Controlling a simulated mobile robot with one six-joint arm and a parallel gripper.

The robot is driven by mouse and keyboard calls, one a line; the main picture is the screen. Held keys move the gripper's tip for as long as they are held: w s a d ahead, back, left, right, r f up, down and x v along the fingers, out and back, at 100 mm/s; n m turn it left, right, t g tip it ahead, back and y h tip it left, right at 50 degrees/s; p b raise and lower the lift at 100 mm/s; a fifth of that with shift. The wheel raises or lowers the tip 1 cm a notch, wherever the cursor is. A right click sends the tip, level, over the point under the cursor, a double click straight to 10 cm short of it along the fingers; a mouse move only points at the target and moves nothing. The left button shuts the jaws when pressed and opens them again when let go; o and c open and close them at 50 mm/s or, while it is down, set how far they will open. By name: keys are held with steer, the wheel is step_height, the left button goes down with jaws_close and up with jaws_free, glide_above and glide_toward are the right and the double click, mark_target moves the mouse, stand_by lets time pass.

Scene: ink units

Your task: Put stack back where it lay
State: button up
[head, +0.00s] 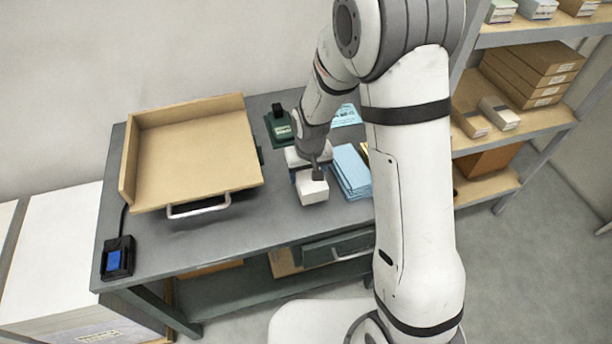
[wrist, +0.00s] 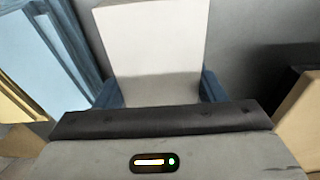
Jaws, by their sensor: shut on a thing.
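My gripper (head: 312,172) is over the grey table, right of the wooden tray. It is shut on a white stack (head: 313,191), a plain block with a pale top. In the wrist view the white stack (wrist: 152,45) sits between the blue fingers of my gripper (wrist: 160,92) and reaches away from them. Whether its underside touches the table cannot be told.
A light blue stack (head: 351,172) lies close on the right; it also shows in the wrist view (wrist: 40,45). The wooden tray (head: 190,155) with a handle fills the table's left. A green device (head: 279,126) stands behind. The table front (head: 270,225) is clear.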

steer(key=shift+f, duration=0.9)
steer(key=shift+f, duration=0.1)
steer(key=o, duration=1.4)
